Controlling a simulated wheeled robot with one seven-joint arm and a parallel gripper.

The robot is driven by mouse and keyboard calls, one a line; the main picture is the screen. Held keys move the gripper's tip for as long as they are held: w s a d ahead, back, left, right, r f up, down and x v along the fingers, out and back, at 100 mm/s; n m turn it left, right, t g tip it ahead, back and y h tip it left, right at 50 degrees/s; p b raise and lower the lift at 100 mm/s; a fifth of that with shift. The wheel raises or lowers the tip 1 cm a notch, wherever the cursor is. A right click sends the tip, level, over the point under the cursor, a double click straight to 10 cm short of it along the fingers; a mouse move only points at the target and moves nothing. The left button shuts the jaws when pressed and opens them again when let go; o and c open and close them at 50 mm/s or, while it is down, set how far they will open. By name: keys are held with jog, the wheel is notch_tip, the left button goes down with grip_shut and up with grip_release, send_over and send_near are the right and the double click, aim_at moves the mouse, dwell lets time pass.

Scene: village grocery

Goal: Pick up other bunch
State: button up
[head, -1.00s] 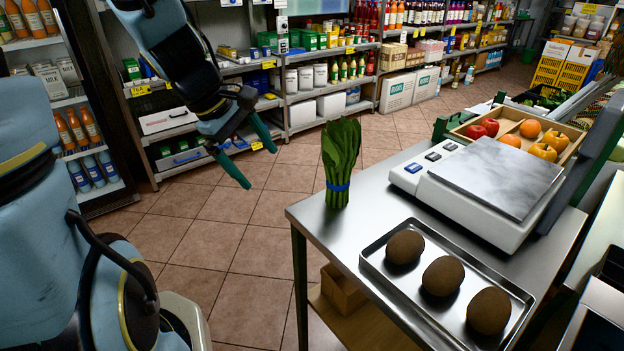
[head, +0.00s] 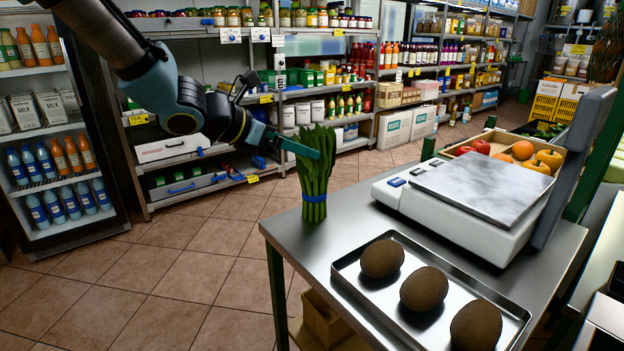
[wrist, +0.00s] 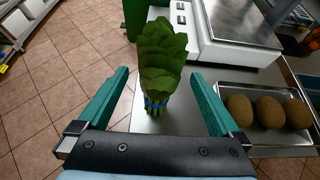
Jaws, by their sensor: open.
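One bunch of green leaves (head: 316,170), tied with a blue band, stands upright at the left corner of the steel table (head: 345,225). In the wrist view the bunch (wrist: 162,62) stands ahead, between the lines of my two teal fingers. My gripper (wrist: 155,95) is open and empty. In the head view my gripper (head: 290,145) is at the upper left of the bunch, one fingertip overlapping its leaves. I cannot tell whether it touches them. No second bunch shows clearly on the table.
A metal tray (head: 347,268) with three brown round items lies at the front of the table. A white scale (head: 440,215) stands behind it, with a wooden fruit box (head: 560,155) beyond. Shelves and a drinks fridge (head: 120,215) line the back and left. The floor at left is clear.

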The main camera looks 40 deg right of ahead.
aim_at(315, 173)
jog(key=x, duration=0.5)
jog(key=shift+s+d+r, duration=0.1)
jog(key=shift+d+r, duration=0.05)
jog(key=shift+d, duration=0.25)
grip_shut()
dwell(0.5)
